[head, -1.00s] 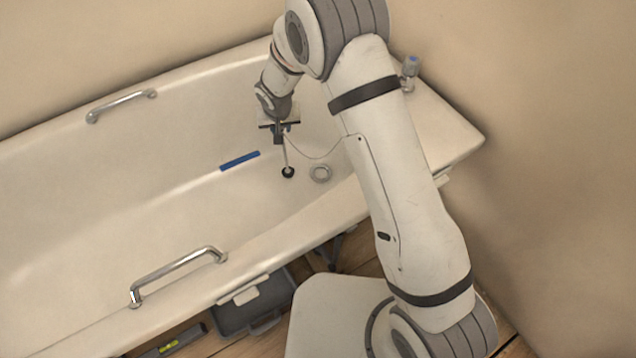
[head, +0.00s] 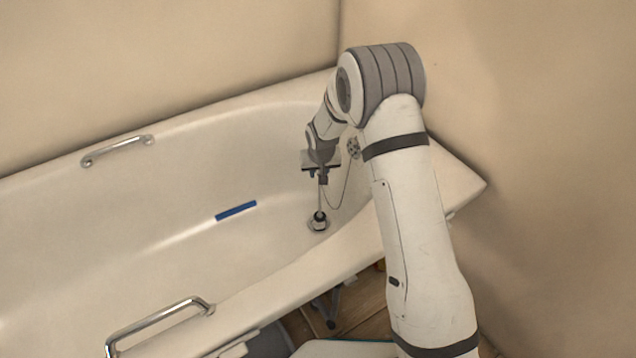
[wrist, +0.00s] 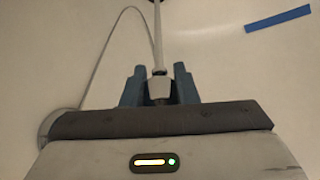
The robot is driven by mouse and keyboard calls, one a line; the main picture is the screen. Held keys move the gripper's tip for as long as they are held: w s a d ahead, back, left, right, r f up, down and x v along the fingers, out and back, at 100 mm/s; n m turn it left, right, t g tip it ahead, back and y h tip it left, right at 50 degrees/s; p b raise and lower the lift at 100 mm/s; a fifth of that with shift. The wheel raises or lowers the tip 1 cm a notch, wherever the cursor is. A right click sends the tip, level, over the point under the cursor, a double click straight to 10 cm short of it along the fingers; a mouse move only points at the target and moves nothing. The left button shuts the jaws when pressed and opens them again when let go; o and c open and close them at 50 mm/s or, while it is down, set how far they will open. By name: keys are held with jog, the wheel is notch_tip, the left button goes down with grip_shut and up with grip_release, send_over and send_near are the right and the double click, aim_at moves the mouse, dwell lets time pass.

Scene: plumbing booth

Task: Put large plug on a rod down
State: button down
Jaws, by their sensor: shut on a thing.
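The large plug (head: 319,216) is a small dark-topped piece at the lower end of a thin upright rod (head: 320,196). In the head view it overlaps the metal drain ring (head: 313,227) in the tub floor. I cannot tell whether it is seated or just above. My gripper (head: 322,181) is shut on the rod's upper end, above the plug. In the wrist view, the blue fingers (wrist: 159,88) hold the light rod fitting (wrist: 159,84) between them. The rod runs to the top edge, where only a dark bit of the plug (wrist: 155,2) shows.
The white bathtub (head: 130,230) has grab bars at the far wall (head: 118,150) and near rim (head: 160,322). A blue strip (head: 236,211) lies left of the plug. A thin chain (head: 345,190) hangs right of the rod, near a round fitting (head: 353,147).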

aim_at(319, 193)
notch_tip(319, 193, down, 3)
jog(key=shift+f+b, duration=0.15)
jog(key=shift+b, duration=0.25)
jog(key=shift+f, duration=0.25)
jog(key=c, duration=1.1)
grip_release()
jog(key=shift+c, duration=0.2)
jog(key=shift+r, duration=0.1)
